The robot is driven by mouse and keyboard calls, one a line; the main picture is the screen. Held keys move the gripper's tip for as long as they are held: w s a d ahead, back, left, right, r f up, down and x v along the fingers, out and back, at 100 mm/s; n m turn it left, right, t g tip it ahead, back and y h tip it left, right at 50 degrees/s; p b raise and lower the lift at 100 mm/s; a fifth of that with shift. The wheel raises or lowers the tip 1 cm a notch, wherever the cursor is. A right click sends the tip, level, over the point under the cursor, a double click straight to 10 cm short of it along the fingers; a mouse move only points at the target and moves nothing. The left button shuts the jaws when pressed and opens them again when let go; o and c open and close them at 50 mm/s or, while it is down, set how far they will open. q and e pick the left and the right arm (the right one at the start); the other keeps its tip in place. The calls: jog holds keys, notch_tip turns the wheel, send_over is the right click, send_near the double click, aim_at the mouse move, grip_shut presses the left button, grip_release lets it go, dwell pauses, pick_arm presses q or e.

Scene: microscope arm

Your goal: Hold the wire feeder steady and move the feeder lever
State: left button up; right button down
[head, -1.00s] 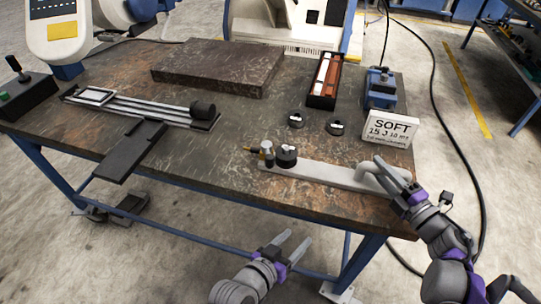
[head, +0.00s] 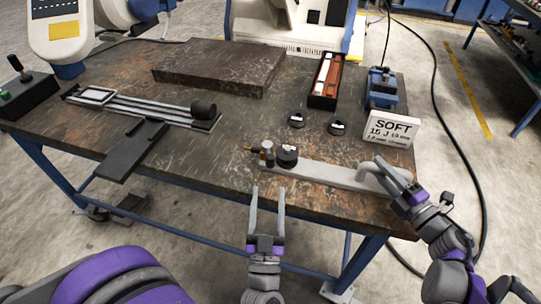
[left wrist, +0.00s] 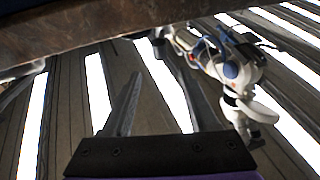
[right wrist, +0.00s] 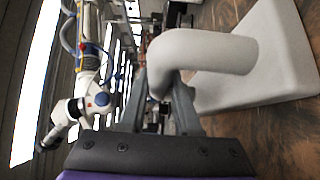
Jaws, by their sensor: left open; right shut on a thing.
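No part is plainly a wire feeder or feeder lever. A light grey flat arm (head: 325,174) lies near the table's front right edge. Its left end carries a black knob (head: 287,156) and small brass and dark cylinders (head: 267,153). Its right end has a curved grey handle (head: 367,168), large in the right wrist view (right wrist: 205,52). My right gripper (head: 384,170) is shut on this handle. My left gripper (head: 268,190) is open and empty, pointing forward at the front edge, short of the knob. The left wrist view shows nothing between its fingers (left wrist: 157,85).
A control box (head: 28,97) stands far left.

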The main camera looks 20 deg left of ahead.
aim_at(270, 162)
pick_arm(q)
jog(key=x, duration=1)
jog(key=shift+w, duration=0.2)
jog(key=shift+c, duration=0.2)
grip_shut()
